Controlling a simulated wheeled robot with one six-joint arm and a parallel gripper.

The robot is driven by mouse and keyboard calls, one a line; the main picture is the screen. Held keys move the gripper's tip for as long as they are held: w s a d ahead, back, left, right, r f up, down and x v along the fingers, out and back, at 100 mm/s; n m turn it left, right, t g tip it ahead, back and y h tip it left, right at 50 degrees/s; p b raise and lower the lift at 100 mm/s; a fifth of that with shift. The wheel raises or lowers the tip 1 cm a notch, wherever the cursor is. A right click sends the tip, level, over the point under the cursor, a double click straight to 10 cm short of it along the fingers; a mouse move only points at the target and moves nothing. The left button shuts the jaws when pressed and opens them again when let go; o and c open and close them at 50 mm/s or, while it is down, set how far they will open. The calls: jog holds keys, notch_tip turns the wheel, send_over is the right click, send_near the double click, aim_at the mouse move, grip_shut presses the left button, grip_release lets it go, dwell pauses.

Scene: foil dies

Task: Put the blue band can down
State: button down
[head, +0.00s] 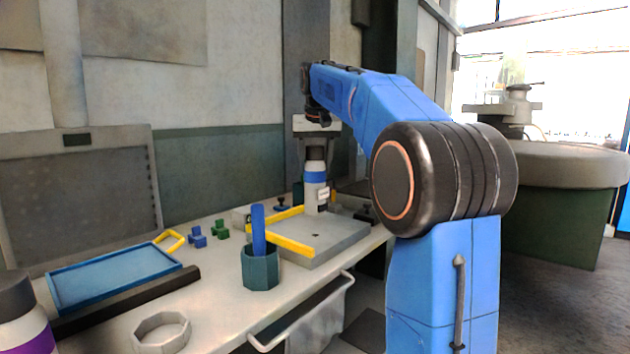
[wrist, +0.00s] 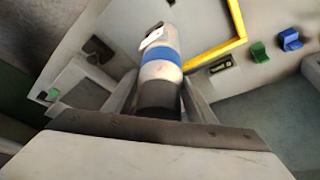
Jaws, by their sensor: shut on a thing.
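The blue band can (head: 315,190) is a pale can with a dark top, a blue band and a small white tag, upright at the grey slab with the yellow edging. My gripper (head: 315,143) is above it, pointing down, shut on its dark upper part. In the wrist view the can (wrist: 160,62) lies between the two fingers of my gripper (wrist: 158,98), its blue band and white tag showing beyond them. The can's bottom looks at or close to the slab; I cannot tell whether it touches.
The grey slab (head: 335,240) has a yellow angled bar (head: 290,243). A green cup (head: 261,268) holding a blue stick stands in front. Blue (head: 197,237) and green (head: 220,229) blocks, a blue tray (head: 115,275), a pale ring (head: 160,332) and a purple-banded can (head: 25,320) are left.

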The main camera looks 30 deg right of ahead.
aim_at(315, 180)
jog(key=shift+f, duration=2.4)
jog(key=c, duration=0.8)
grip_release()
jog(key=v, duration=1.2)
jog(key=shift+s, duration=0.1)
